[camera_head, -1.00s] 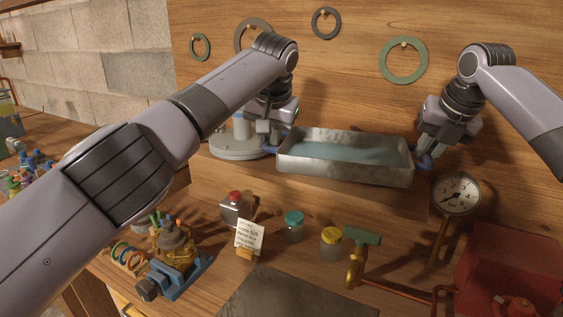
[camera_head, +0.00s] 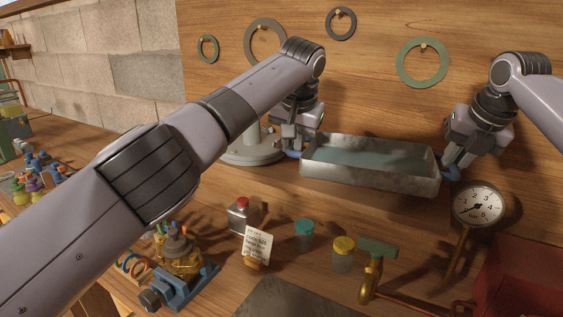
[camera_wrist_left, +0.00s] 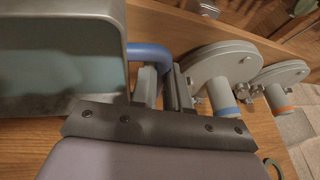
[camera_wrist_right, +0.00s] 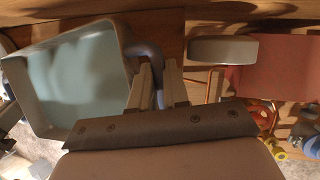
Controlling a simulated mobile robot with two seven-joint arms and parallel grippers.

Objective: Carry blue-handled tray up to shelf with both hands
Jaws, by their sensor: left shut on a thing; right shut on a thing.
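My left gripper (camera_head: 293,150) is shut on the blue handle at the tray's left end; the handle (camera_wrist_left: 150,52) shows clearly in the left wrist view. My right gripper (camera_head: 452,170) is shut on the handle at the right end, seen dark in the right wrist view (camera_wrist_right: 146,52). The tray's underside is hidden, so I cannot tell if it touches the shelf.
A round grey flanged part (camera_head: 245,155) stands close to the left gripper. A pressure gauge (camera_head: 479,205) stands below the right gripper.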

